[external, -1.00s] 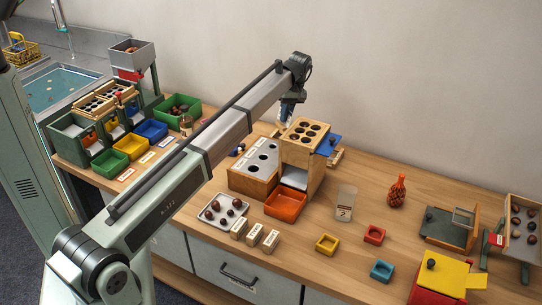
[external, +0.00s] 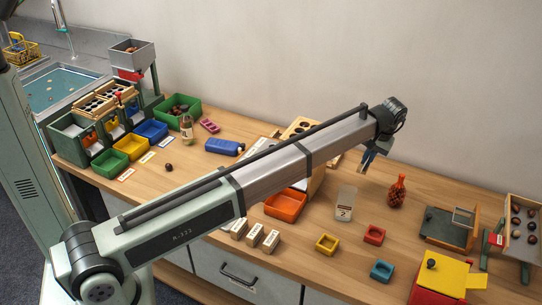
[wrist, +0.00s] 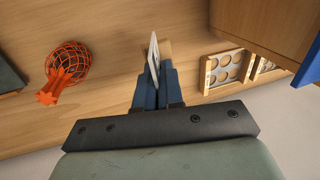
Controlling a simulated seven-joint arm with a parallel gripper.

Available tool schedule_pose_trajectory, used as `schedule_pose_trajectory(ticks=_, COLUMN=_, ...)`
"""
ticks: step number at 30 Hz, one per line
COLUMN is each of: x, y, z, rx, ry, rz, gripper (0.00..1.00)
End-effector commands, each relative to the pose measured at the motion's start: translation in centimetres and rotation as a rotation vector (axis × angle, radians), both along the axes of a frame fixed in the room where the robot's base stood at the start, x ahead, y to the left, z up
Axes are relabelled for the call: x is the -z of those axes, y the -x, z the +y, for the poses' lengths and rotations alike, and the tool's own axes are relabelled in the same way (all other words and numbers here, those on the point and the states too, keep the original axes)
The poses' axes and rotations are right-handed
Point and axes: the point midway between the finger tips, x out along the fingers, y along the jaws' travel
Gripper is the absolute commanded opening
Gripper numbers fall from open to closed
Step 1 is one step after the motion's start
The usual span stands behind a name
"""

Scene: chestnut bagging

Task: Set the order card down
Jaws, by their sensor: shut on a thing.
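My gripper (external: 368,160) is above the back of the wooden table, between the wooden box with the blue flap and the red net bag. In the wrist view my gripper (wrist: 157,88) is shut on a thin pale card, the order card (wrist: 153,52), seen nearly edge-on between the blue fingers. The card is upright and its face cannot be read. A small wooden piece (wrist: 166,47) shows just beyond it; whether they touch, I cannot tell. In the external view the card is too small to make out.
The red net bag (external: 397,191) stands right of my gripper and shows at left in the wrist view (wrist: 68,62). A clear panel marked "?" (external: 345,204) stands in front. The blue flap (wrist: 308,66) and wooden frames with round holes (wrist: 224,70) lie right in the wrist view.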

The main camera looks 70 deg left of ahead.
Motion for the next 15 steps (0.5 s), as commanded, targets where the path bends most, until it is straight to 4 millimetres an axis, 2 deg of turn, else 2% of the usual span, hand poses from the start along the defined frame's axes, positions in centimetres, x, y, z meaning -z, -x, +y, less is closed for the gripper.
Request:
schedule_pose_trajectory(ticks=3, x=-0.1, y=-0.1, z=-1.1, rx=0.029, ry=0.0, rz=0.0, gripper=0.0)
schedule_pose_trajectory(ticks=7, x=0.7, y=-0.1, z=-1.3, rx=0.036, ry=0.001, rz=0.0, gripper=0.0)
schedule_pose_trajectory(ticks=15, x=4.9, y=-0.1, z=-1.3, rx=0.035, ry=0.0, rz=0.0, gripper=0.0)
